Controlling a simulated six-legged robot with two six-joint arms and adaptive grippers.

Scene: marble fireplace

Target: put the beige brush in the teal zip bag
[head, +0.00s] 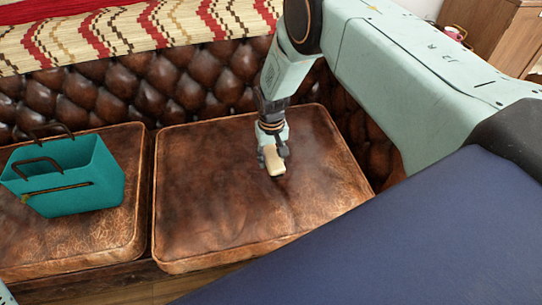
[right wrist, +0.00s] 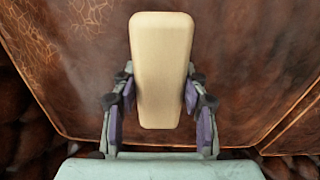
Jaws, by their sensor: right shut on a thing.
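The beige brush (head: 274,160) is at the right seat cushion, its lower end pointing down toward the leather. In the right wrist view the brush (right wrist: 160,70) is a long, smooth, pale block between the two fingers. My right gripper (head: 271,150) is shut on it; I cannot tell whether the brush still touches the cushion. The same gripper (right wrist: 160,100) shows a finger on each side of the brush. The teal zip bag (head: 95,178) stands on the left cushion, with dark handles and a zip on its front. My left gripper is not in view.
The brown leather seat has a left cushion (head: 100,235) and a right cushion (head: 210,190) with a narrow gap between them. A tufted backrest (head: 180,85) rises behind, with a patterned woven throw (head: 120,35) over it. The cushion between gripper and bag is clear.

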